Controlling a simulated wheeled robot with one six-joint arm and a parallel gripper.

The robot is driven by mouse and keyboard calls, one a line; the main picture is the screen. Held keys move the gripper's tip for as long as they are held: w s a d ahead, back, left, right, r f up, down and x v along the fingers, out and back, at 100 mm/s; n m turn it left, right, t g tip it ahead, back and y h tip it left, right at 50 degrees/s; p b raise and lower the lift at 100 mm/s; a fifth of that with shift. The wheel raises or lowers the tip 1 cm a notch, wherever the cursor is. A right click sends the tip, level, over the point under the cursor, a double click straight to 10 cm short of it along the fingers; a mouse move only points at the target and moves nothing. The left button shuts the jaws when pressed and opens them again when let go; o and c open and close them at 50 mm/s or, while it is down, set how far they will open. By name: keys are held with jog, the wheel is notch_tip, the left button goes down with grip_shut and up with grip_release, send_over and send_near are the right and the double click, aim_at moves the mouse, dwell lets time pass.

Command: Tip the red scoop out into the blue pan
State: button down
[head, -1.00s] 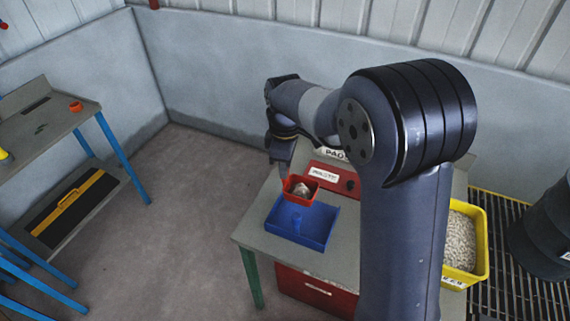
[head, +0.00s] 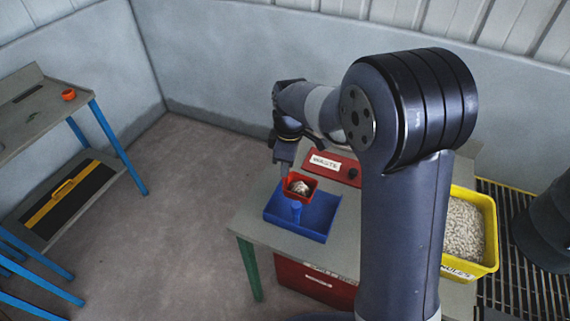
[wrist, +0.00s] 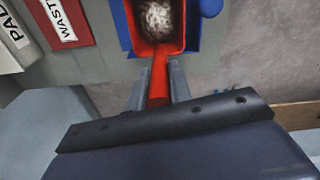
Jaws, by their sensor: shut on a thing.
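The red scoop (head: 300,186) holds a heap of pale granules, which also shows in the wrist view (wrist: 157,22). My gripper (wrist: 160,88) is shut on the scoop's red handle; in the head view my gripper (head: 284,168) is partly hidden by its own wrist. The blue pan (head: 320,232) sits on the grey table. The scoop is held over the back left part of the pan, roughly level. A small blue upright piece (head: 296,211) stands in the pan just in front of the scoop. The gap between scoop and pan is hard to judge.
A red box labelled WASTE (head: 335,166) stands behind the pan. A yellow bin of pale granules (head: 488,250) is at right, beyond my arm. A dark drum (head: 545,235) stands at far right. A bench with an orange ring (head: 69,95) is at left, with open floor between.

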jog(key=shift+s+d+r+t+y+b, duration=0.15)
jog(key=shift+d+r+t+y+b, duration=0.25)
jog(key=shift+y+b, duration=0.55)
jog(key=f+b, duration=0.1)
jog(key=b, duration=0.2)
jog(key=d+f+y+b, duration=0.1)
jog(key=b, duration=0.2)
jog(key=shift+s+d+f+y, duration=0.1)
jog(key=shift+s+d+y, duration=0.15)
jog(key=b, duration=0.2)
jog(key=d+t+y+b, duration=0.1)
jog(key=shift+s+d+r+y+b, duration=0.25)
jog(key=shift+s+r+y+b, duration=0.05)
jog(key=shift+r+b, duration=0.1)
jog(key=d+y+b, duration=0.1)
jog(key=b, duration=0.1)
jog(key=d+t+y+b, duration=0.1)
jog(key=b, duration=0.1)
jog(key=shift+s+b, duration=0.35)
jog(key=shift+y+b, duration=0.3)
jog(key=d+y+b, duration=0.1)
jog(key=b, duration=0.2)
jog(key=shift+s, duration=0.2)
